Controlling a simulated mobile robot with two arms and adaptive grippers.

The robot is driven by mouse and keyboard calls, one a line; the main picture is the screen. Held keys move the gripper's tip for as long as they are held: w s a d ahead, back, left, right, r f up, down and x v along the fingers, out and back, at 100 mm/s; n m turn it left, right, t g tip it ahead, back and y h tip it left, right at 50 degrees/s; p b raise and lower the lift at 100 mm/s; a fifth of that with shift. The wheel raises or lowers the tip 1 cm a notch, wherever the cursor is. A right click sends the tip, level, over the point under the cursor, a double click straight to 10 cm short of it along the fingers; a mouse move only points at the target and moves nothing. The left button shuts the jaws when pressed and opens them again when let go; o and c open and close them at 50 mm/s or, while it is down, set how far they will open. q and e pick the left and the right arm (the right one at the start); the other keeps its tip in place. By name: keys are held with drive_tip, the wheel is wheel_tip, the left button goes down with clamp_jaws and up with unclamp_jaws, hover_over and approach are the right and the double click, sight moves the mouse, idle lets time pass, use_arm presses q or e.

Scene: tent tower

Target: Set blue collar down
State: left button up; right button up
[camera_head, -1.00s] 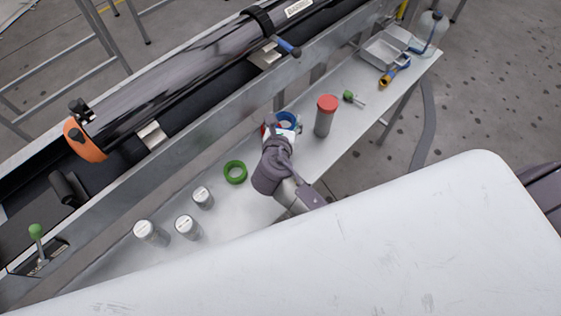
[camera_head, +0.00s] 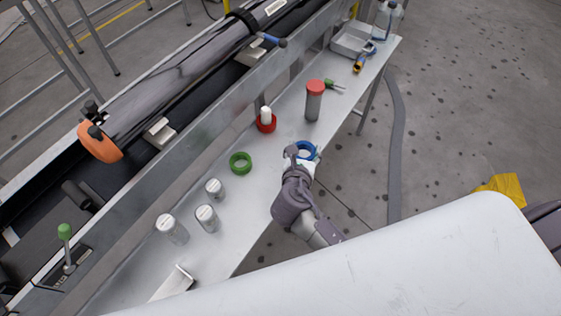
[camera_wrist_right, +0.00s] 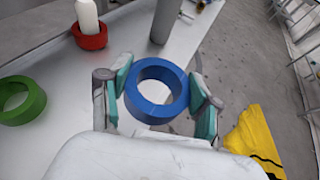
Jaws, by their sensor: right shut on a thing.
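The blue collar (camera_head: 306,150) is a thick ring held in my right gripper (camera_head: 303,156) near the bench's front edge. In the right wrist view the blue collar (camera_wrist_right: 156,90) sits between the two teal-padded fingers of my right gripper (camera_wrist_right: 158,97), which are shut on its sides. Whether it touches the bench top cannot be told. A green collar (camera_head: 240,162) lies flat on the bench to the left. A red collar (camera_head: 266,123) stands behind, around a white cylinder (camera_head: 266,113). My left gripper is not in view.
The narrow metal bench (camera_head: 262,190) carries several white-topped canisters (camera_head: 172,229) at left and a red-capped grey cylinder (camera_head: 313,103) behind the gripper. A tray (camera_head: 352,40) is at the far end. A yellow cloth (camera_head: 502,188) lies on the floor at right.

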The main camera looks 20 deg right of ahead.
hover_over(279, 168)
wheel_tip(279, 168, down, 4)
drive_tip(key=shift+s+d+r+b, duration=0.15)
drive_tip(key=shift+r+b, duration=0.1)
drive_tip(key=shift+b, duration=0.2)
drive_tip(key=shift+f, duration=0.15)
drive_tip(key=shift+f+b, duration=0.4)
drive_tip(key=shift+f, duration=1.6)
drive_tip(key=shift+f, duration=0.1)
drive_tip(key=o, duration=1.2)
